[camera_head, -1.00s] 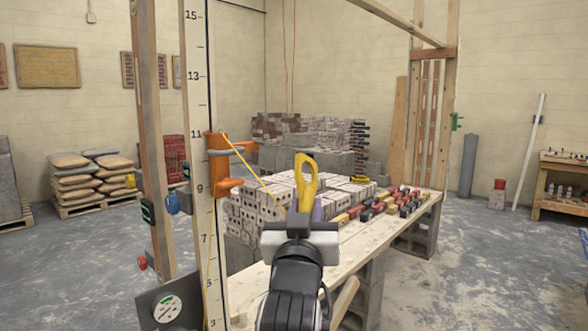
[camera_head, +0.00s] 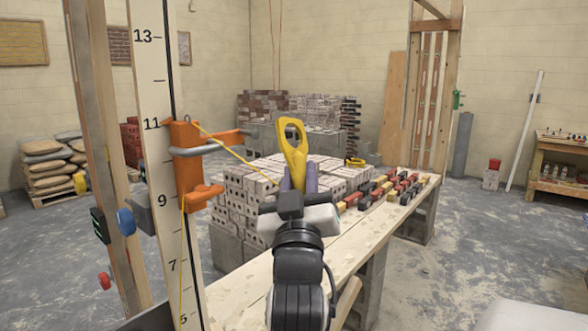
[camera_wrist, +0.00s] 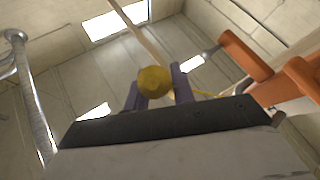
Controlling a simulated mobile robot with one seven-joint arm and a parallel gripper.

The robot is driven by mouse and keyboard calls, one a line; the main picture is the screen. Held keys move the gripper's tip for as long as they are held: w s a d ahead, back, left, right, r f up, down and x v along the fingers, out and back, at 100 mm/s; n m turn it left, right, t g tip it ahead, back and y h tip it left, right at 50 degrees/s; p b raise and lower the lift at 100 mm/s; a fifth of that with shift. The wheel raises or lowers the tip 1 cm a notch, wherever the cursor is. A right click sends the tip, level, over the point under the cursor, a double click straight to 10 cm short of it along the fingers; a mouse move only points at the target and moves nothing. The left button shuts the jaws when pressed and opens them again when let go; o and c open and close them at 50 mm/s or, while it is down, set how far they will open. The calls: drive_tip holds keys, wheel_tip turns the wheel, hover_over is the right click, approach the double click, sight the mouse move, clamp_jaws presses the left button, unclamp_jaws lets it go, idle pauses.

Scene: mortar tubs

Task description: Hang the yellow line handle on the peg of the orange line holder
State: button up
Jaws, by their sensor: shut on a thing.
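The yellow line handle (camera_head: 294,142) stands upright with its loop on top, held in my gripper (camera_head: 297,183), whose fingers are shut on its lower part. In the wrist view the handle's round yellow end (camera_wrist: 154,81) shows between the two fingers (camera_wrist: 157,92). The orange line holder (camera_head: 187,165) is fixed to the numbered wooden pole, to the left of my gripper. A yellow line (camera_head: 228,148) runs from the holder to the handle. The holder also shows at the right in the wrist view (camera_wrist: 247,55). Handle and peg are apart.
The numbered pole (camera_head: 155,100) stands at left beside a wooden post with a blue knob (camera_head: 125,221). Below and beyond my gripper is a plank bench (camera_head: 345,245) with several coloured blocks. Stacked bricks (camera_head: 243,195) stand behind. The air between handle and holder holds only the line.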

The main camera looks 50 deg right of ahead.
drive_tip(key=shift+w+d, duration=0.2)
drive_tip(key=shift+w, duration=0.1)
drive_tip(key=w+a+f+b, duration=0.1)
drive_tip(key=w, duration=0.9)
drive_tip(key=shift+w+f+b, duration=0.25)
drive_tip(key=shift+f+b, duration=0.1)
drive_tip(key=shift+b, duration=0.05)
idle(0.6)
drive_tip(key=shift+a+f, duration=0.1)
idle(0.5)
drive_tip(key=shift+s+f, duration=0.1)
drive_tip(key=shift+s, duration=0.15)
drive_tip(key=shift+f, duration=0.1)
clamp_jaws()
drive_tip(key=s, duration=0.8)
drive_tip(key=shift+s+d+r+p, duration=0.15)
drive_tip(key=shift+d+r+p, duration=0.25)
drive_tip(key=shift+d+r, duration=0.05)
idle(0.5)
